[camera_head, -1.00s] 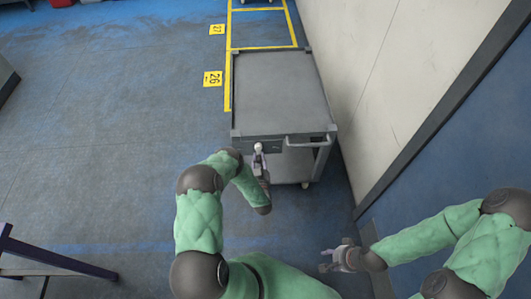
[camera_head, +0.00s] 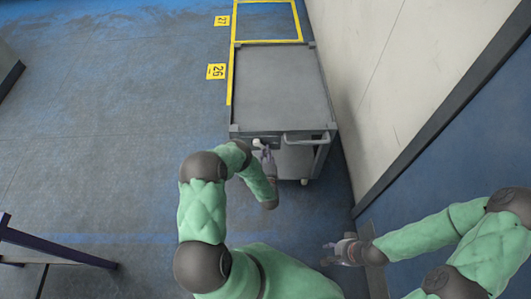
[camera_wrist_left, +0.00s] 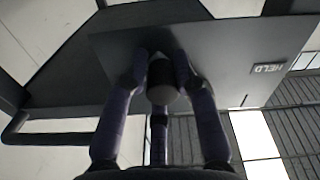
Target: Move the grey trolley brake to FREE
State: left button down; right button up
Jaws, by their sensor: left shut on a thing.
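The grey trolley (camera_head: 283,88) stands by the wall, its front panel and handle facing me. The brake's pale knob (camera_head: 257,143) shows at the left part of that panel. My left gripper (camera_head: 266,154) is at the panel, just right of and below the knob. An upside-down HELD label (camera_wrist_left: 267,69) is on the panel to the right there; no FREE label is readable. My right gripper (camera_head: 335,252) is empty, low and right, with fingers apart.
The trolley's push handle (camera_head: 305,138) sticks out right of the knob. A pale wall (camera_head: 365,70) runs close along the trolley's right side. Blue floor to the left is open, with a yellow 26 marker (camera_head: 216,71). A dark frame (camera_head: 50,250) stands lower left.

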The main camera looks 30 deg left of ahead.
pick_arm(q)
jog(key=shift+w+d+r, duration=0.1)
jog(key=shift+r, duration=0.05)
dwell(0.3)
jog(key=c, duration=1)
grip_release()
jog(key=shift+c, duration=0.2)
jog(key=shift+s+d, duration=0.25)
jog(key=shift+s, duration=0.15)
jog(key=v, duration=1.1)
jog(key=shift+s, duration=0.1)
